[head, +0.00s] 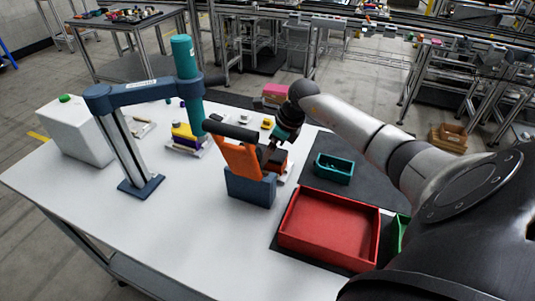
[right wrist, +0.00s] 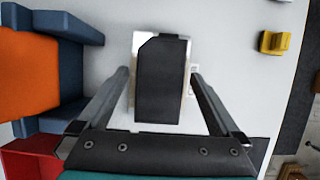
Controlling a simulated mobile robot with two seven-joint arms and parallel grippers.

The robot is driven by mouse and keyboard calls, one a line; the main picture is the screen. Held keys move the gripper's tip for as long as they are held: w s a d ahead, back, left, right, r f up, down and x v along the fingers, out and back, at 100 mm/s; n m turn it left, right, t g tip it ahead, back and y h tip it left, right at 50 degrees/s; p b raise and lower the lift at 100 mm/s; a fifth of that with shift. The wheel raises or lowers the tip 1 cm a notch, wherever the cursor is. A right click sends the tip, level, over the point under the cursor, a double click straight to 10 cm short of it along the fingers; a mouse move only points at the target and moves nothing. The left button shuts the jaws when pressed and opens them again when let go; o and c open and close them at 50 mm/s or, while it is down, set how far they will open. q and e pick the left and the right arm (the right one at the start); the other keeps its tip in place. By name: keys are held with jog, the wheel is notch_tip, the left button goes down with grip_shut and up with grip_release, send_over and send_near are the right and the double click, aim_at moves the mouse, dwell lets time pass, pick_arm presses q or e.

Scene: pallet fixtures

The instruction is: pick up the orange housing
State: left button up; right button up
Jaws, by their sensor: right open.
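A block with a dark top (right wrist: 160,85) and, in the head view, an orange-red side (head: 279,158) sits on a white plate (right wrist: 128,118) on the table. It may be the orange housing. My right gripper (right wrist: 160,75) is open, its fingers on either side of the block, with gaps between. In the head view my right gripper (head: 272,152) is above the block and partly hides it. A larger orange piece (head: 240,160) leans in a blue holder (head: 250,188) just left of it; it also shows in the right wrist view (right wrist: 28,75). My left gripper is not in view.
A red tray (head: 330,228) and a teal bin (head: 333,168) stand to the right on a dark mat. A blue stand (head: 125,150) with a teal cylinder (head: 186,75) rises at left. A small yellow part (right wrist: 274,42) lies beyond. The table's front left is clear.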

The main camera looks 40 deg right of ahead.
jog(key=shift+f, duration=0.2)
dwell(0.3)
jog(key=c, duration=1.5)
